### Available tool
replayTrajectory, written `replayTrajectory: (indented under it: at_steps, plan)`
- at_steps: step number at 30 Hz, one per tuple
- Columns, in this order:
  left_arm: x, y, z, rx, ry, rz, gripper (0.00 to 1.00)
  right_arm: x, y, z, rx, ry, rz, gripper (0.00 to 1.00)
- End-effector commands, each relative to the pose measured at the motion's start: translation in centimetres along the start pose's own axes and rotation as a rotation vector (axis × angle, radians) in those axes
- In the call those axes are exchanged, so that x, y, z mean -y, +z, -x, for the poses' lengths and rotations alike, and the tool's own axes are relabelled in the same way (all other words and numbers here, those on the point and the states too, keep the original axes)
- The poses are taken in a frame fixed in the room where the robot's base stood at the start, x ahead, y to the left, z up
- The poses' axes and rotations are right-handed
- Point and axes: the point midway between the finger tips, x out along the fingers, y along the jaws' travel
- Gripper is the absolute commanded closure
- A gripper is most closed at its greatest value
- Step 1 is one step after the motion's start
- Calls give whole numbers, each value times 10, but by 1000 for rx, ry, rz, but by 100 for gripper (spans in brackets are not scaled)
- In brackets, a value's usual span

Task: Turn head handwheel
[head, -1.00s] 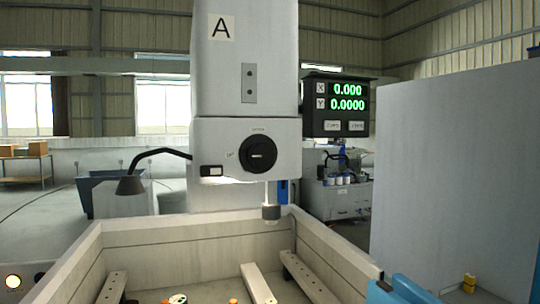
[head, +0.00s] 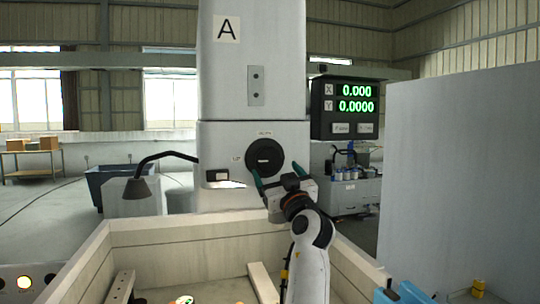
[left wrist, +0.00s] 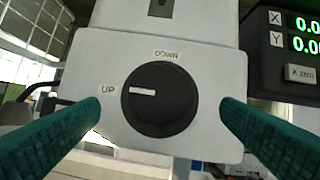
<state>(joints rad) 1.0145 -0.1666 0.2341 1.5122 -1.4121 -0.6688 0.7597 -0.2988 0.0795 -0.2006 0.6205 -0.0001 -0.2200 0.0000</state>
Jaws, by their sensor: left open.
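The head handwheel (head: 265,155) is a round black knob on the front of the light grey machine head (head: 222,155). In the left wrist view the handwheel (left wrist: 160,98) faces me, with its white mark pointing left towards the word UP; DOWN is printed above it. My left gripper (head: 277,174) is open just in front of and below the knob in the head view. In the left wrist view its green fingers stand to the left and right of the knob, with clear gaps on both sides. My right gripper is out of view.
A readout (head: 344,108) hangs right of the head. A black lamp (head: 137,188) on a bent arm sticks out left. Below is an open tank with pale walls (head: 180,232) and drilled bars. A tall grey panel (head: 460,170) stands at right.

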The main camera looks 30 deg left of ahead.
Motion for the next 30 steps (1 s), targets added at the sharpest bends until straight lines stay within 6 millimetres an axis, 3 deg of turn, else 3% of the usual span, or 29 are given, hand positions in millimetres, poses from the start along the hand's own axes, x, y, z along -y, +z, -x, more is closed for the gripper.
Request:
replayTrajectory:
  at_steps: [3,9,22,30]
  plan:
    - [0,4,-27,-1,1,-2,13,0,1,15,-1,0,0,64]
    - [0,2,-53,0,0,-2,13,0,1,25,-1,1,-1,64]
    - [0,-1,-61,-1,-1,0,13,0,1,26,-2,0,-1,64]
    - [0,-1,-61,-1,-1,0,58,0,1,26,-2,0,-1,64]
